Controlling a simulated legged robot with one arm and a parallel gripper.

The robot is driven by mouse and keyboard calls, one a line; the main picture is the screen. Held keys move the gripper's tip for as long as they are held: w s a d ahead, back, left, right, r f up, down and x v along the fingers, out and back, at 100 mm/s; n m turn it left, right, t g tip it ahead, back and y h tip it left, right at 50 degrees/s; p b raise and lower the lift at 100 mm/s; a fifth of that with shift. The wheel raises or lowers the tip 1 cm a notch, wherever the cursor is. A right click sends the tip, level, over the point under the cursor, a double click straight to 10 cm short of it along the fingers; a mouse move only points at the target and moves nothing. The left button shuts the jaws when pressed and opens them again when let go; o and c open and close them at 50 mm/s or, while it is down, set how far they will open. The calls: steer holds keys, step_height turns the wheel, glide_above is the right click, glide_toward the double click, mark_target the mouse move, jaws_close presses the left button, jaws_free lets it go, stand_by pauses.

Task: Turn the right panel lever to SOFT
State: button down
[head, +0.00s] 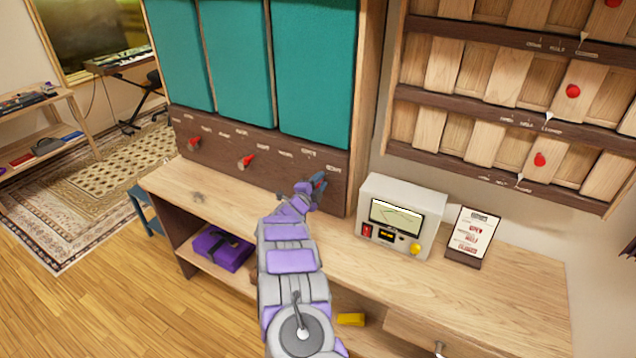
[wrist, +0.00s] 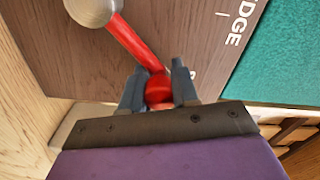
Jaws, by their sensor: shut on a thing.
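The dark wood panel (head: 230,146) under the teal cloth carries a row of red levers with small labels. The right panel lever (wrist: 140,42) has a silver round hub (wrist: 95,8), a red arm and a red knob. In the wrist view my gripper (wrist: 158,84) has its two grey fingers on either side of the knob and is shut on it. A label reading "EDGE" is beside the lever; another label is mostly hidden by a finger. In the head view my gripper (head: 316,184) is at the panel's right end and mostly hides this lever.
Two other red levers, left (head: 194,144) and middle (head: 246,161), are on the panel. A white meter box (head: 402,215) and a printed card (head: 473,236) stand on the wooden desk (head: 520,290) to the right. A purple case (head: 222,248) lies on the shelf below.

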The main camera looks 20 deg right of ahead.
steer(key=shift+a, duration=0.1)
steer(key=c, duration=0.9)
jaws_free()
steer(key=shift+o, duration=0.2)
steer(key=shift+f, duration=0.1)
steer(key=p+v, duration=0.2)
steer(key=v, duration=1.5)
steer(key=shift+p, duration=0.4)
steer(key=shift+s+a+f, duration=0.1)
steer(key=shift+a, duration=0.05)
